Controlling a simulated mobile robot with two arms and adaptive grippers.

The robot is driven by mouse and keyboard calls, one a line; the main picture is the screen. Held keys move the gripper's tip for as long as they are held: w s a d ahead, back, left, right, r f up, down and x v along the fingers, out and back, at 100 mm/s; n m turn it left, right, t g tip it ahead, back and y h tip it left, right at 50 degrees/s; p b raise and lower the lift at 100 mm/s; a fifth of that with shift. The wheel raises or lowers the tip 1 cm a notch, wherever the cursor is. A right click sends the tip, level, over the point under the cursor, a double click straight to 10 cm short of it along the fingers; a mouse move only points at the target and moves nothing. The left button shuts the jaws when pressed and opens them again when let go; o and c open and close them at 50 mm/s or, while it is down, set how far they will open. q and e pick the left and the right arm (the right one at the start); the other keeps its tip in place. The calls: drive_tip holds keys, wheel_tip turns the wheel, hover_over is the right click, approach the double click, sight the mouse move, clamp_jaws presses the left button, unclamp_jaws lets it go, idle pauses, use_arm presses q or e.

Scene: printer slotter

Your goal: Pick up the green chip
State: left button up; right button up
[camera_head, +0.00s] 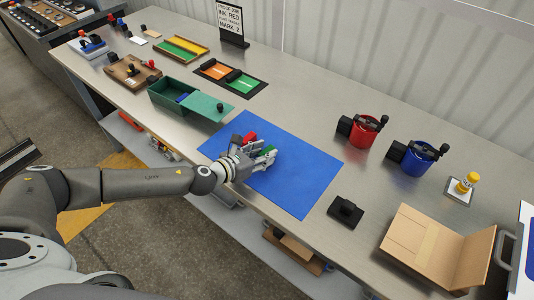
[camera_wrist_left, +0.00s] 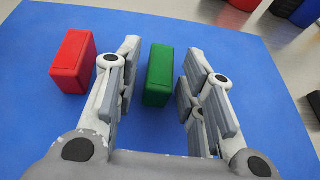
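The green chip (camera_wrist_left: 159,76) is a small green block lying on the blue mat (camera_head: 308,180). In the left wrist view it sits between the spread fingers of my left gripper (camera_wrist_left: 163,95), with gaps on both sides. In the head view the green chip (camera_head: 267,148) shows only partly beside the fingers. My left gripper (camera_head: 268,160) is open, low over the mat. A red block (camera_wrist_left: 73,62) lies left of the gripper's left finger in the wrist view; it also shows in the head view (camera_head: 249,138). My right gripper is not in view.
A green box (camera_head: 172,102) with a lid stands left of the mat. Red (camera_head: 363,132) and blue (camera_head: 415,160) containers stand at the right, with a black block (camera_head: 345,211) and a cardboard box (camera_head: 430,243) nearer. The mat's right part is clear.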

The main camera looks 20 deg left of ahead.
use_arm(q)
drive_tip(key=c, duration=0.6)
drive_tip(key=shift+o, duration=0.2)
